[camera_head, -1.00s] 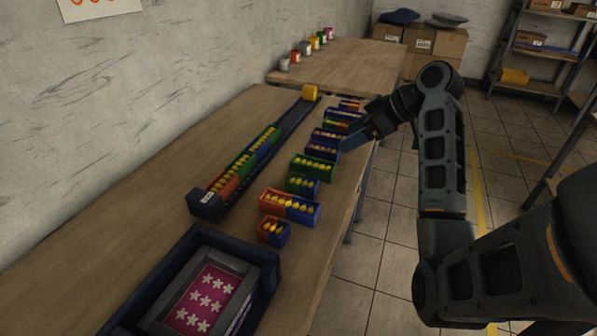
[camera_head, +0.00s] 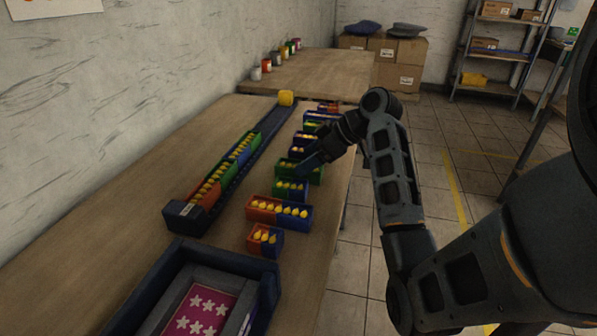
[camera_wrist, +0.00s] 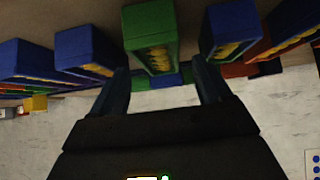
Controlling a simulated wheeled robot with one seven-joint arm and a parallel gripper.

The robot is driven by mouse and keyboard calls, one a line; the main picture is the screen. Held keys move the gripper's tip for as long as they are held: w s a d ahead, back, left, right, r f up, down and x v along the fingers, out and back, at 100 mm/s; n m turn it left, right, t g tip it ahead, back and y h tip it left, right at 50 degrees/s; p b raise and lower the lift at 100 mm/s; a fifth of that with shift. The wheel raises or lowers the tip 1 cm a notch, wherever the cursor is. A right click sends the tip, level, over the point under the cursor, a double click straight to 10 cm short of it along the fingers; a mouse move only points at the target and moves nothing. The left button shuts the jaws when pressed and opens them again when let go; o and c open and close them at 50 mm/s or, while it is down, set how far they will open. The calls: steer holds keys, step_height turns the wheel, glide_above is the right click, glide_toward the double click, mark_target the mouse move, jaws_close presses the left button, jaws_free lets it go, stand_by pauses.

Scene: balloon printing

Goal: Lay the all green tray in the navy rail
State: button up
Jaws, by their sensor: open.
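The all green tray (camera_head: 313,173) holds yellow pieces and stands in the row of trays on the right side of the table. It also shows in the wrist view (camera_wrist: 152,38), upper middle. My gripper (camera_wrist: 162,85) is open and empty, its fingers apart on either side of the green tray's line. I cannot tell whether they touch it. In the head view my gripper (camera_head: 308,165) partly hides this tray. The navy rail (camera_head: 264,119) runs along the table to the left. Orange, green and blue trays fill its near part; its far part is bare.
A green-and-blue tray (camera_head: 291,190) and an orange-and-blue tray (camera_head: 279,211) stand nearer in the row, with dark blue trays farther off. A yellow block (camera_head: 286,97) sits at the rail's far end.

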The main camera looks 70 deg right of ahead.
steer(key=shift+x, duration=1.9)
steer(key=shift+c, duration=0.3)
steer(key=c, duration=1.1)
